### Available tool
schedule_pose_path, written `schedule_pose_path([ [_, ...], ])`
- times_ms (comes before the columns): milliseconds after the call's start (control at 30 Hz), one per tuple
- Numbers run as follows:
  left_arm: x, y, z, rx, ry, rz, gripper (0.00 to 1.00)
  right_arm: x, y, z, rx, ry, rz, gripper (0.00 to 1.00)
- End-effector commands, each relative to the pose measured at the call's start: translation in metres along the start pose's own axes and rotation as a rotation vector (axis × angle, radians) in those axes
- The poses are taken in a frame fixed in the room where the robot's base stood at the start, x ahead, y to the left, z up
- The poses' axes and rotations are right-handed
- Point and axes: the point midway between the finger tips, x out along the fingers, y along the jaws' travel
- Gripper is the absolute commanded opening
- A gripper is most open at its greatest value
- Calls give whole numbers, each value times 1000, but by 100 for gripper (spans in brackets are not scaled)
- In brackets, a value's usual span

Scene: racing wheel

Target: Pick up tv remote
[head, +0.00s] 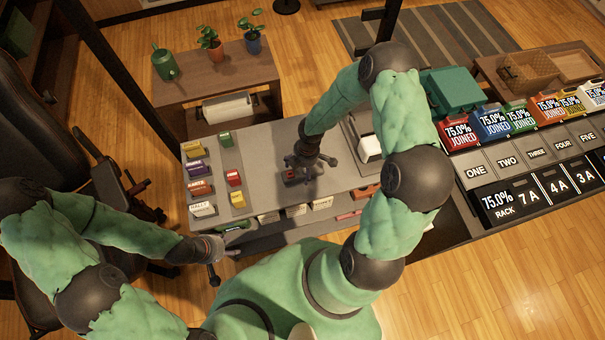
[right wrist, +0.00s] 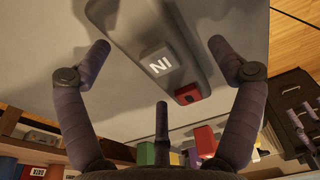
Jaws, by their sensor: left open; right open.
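A long grey device (right wrist: 150,45) with a raised button marked with white letters and a red block at one end lies on the grey tabletop in the right wrist view. It looks like the tv remote, but I cannot be sure. My right gripper (head: 310,161) is open above the tabletop and covers most of that spot in the head view. In the right wrist view the device lies between the spread fingers of my right gripper (right wrist: 160,47), and nothing is held. My left gripper (head: 222,262) is open and empty, low beside the table's front left corner.
Several small coloured labelled blocks (head: 201,187) stand on the tabletop's left part. A white item (head: 370,148) stands right of my right gripper. A sloped panel (head: 510,165) with numbered tiles fills the right. A wooden bench (head: 215,75) with plants stands behind. Shelves hold more items below the front edge.

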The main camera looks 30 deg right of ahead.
Motion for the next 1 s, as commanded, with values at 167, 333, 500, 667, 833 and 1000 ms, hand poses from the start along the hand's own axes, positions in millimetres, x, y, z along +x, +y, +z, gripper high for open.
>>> schedule_pose_path([
  [167,-1,0,0,0,0,0,51,-1,1,0,1,0,2,89],
  [333,-1,0,0,0,0,0,51,-1,1,0,0,0,2,41],
  [500,-1,0,0,0,0,0,51,-2,1,0,1,0,2,27],
  [667,-1,0,0,0,0,0,51,-2,1,0,1,0,2,26],
  [833,-3,1,0,0,0,0,51,-6,1,0,0,0,3,26],
  [1000,-9,3,0,0,0,0,51,-23,2,-2,1,-1,5,26],
])
